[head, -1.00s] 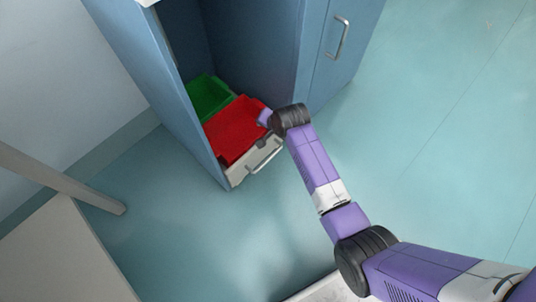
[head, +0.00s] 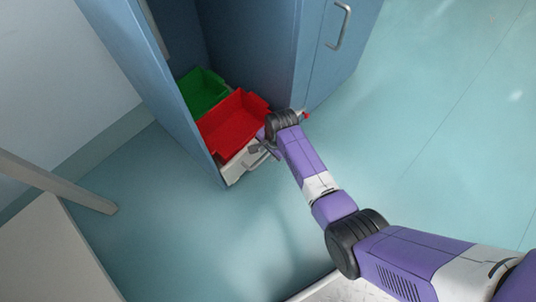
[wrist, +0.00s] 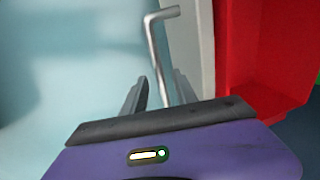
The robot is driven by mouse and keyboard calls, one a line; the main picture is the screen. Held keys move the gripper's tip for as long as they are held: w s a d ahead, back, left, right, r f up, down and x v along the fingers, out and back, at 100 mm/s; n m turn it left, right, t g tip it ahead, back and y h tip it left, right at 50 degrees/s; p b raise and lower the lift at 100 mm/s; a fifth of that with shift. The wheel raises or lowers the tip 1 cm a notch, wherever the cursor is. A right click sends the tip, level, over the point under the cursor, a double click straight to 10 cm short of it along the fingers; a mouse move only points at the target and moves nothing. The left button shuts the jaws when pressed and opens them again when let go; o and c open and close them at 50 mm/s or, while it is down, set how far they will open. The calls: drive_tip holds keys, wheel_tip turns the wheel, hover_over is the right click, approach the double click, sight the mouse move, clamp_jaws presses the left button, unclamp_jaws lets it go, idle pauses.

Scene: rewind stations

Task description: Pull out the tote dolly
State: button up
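The tote dolly (head: 235,171) is a low pale base with a metal bar handle on its front, inside the blue cabinet bay. It carries a red tote (head: 232,126) in front and a green tote (head: 203,93) behind. My gripper (head: 260,149) is at the dolly's front, by the handle. In the wrist view, the handle (wrist: 158,50) runs down between the two spread fingers of my gripper (wrist: 160,92), nearer the right finger. The fingers show a gap and are not closed on it. The handle's lower end is hidden behind the gripper body.
The blue cabinet (head: 150,90) walls the dolly in on the left and right. Its right-hand door has a metal handle (head: 339,26). A grey beam (head: 55,180) and a pale panel (head: 50,255) stand at left. Floor in front of the bay is clear.

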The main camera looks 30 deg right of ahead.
drive_tip(key=shift+f, duration=0.2)
clamp_jaws()
idle(1.4)
